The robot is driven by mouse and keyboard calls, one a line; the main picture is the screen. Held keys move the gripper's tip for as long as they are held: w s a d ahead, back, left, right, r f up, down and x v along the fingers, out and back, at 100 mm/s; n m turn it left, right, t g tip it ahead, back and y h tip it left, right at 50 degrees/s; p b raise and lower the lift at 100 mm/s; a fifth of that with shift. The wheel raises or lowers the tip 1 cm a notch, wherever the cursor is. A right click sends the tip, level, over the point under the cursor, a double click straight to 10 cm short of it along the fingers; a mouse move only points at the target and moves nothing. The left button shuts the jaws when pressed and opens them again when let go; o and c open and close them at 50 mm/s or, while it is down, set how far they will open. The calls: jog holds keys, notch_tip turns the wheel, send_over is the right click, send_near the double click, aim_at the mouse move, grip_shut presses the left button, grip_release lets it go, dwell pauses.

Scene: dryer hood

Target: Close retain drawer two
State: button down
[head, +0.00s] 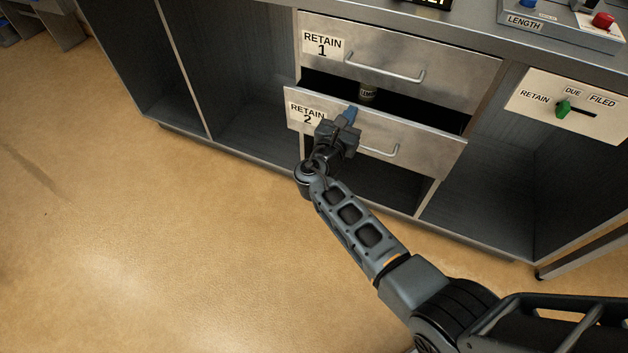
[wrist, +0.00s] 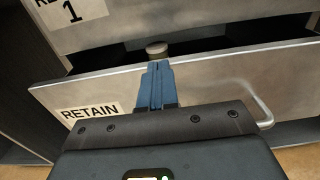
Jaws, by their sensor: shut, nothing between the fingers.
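Retain drawer two (head: 430,148) is a metal drawer front labelled "RETAIN 2", pulled part-way out of the cabinet. A dark gap shows above its front, and a small labelled container (head: 367,93) stands inside. In the wrist view the drawer front (wrist: 215,88) spans the picture, and the top of the container (wrist: 157,48) shows beyond its upper edge. My gripper (head: 349,113) is shut and empty, its blue fingertips at the upper part of the drawer front, left of the handle (head: 380,151). In the wrist view the fingertips (wrist: 155,85) overlap the front; I cannot tell whether they touch it.
Retain drawer one (head: 440,50) above is shut. Open cabinet bays lie on both sides. A panel with a green lever (head: 563,108) is at the right, and a control box with a red button (head: 603,20) is on the counter. The floor (head: 130,240) at left is clear.

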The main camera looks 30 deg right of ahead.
jog(key=shift+b+x, duration=0.75)
jog(key=shift+x, duration=2.1)
jog(key=shift+a, duration=0.1)
